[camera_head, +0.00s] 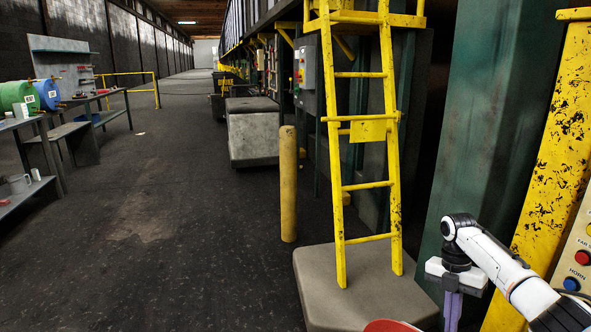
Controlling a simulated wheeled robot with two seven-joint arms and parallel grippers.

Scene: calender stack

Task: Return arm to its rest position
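My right arm (505,268) comes in from the lower right, white with dark joints, and bends down at its wrist. My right gripper (453,312) hangs from it, pointing down at the bottom edge. Its purplish finger part is partly cut off, so I cannot tell if it is open or shut, and I see nothing held in it. My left arm and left gripper are not in view.
A control panel (574,262) with red and blue buttons stands at the right edge, close to my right arm. A yellow ladder (338,190) rises from a grey block (375,292). A yellow post (288,185) stands left of it. The floor (170,240) is open.

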